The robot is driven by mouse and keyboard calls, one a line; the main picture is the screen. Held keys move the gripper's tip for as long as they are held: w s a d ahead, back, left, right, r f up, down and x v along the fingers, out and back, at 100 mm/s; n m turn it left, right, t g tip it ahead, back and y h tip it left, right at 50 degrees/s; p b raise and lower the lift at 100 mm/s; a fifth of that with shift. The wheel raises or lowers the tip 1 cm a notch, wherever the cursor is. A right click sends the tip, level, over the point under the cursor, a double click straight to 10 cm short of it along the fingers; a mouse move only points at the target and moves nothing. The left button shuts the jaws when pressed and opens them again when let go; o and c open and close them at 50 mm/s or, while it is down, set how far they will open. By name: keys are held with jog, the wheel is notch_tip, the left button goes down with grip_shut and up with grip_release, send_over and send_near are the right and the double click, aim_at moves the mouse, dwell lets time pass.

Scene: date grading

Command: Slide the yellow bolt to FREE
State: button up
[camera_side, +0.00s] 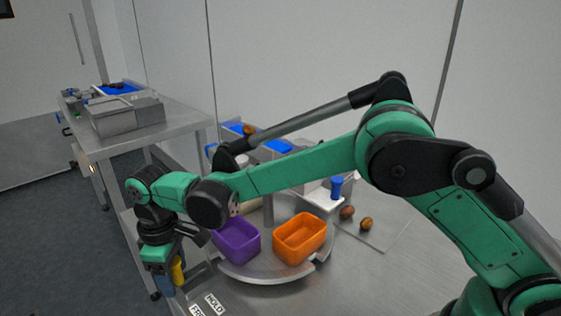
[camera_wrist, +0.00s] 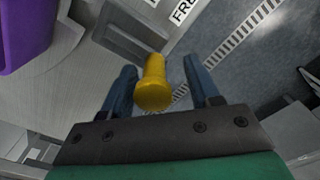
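The yellow bolt (camera_wrist: 153,84) has a round-headed upright knob and shows near the middle of the wrist view. In the side view it is a small yellow piece (camera_side: 178,270) at the lower left, partly hidden by my gripper (camera_side: 169,281). In the wrist view the two blue fingers of my gripper (camera_wrist: 160,72) stand apart on either side of the knob. A gap shows on both sides, so it is open around the bolt and not clamped on it. The FREE label (camera_wrist: 184,9) is partly cut off at the top of the wrist view. The HOLD label (camera_side: 214,304) lies beside it in the side view.
A purple bin (camera_side: 237,240) and an orange bin (camera_side: 300,238) stand on a round metal tray (camera_side: 270,273) right of my gripper. Two brown dates (camera_side: 347,212) lie on the bench farther right. A steel table (camera_side: 160,132) with a metal box stands behind.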

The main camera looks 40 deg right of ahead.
notch_tip(320, 180, up, 6)
jog(key=shift+f, duration=0.15)
dwell(0.3)
jog(key=shift+d+r, duration=0.25)
jog(key=shift+d, duration=0.1)
jog(key=s+d+r+m+t, duration=0.2)
jog(key=s+d+r+m, duration=0.15)
jog(key=d, duration=0.35)
jog(key=s+d+r+m+t, duration=0.2)
jog(key=s+d+r+t, duration=0.15)
jog(key=d, duration=0.45)
jog(key=s+d+f+m+t, duration=0.1)
jog(key=s+d+f+m, duration=0.2)
jog(key=s+d, duration=0.2)
jog(key=shift+s+t, duration=0.35)
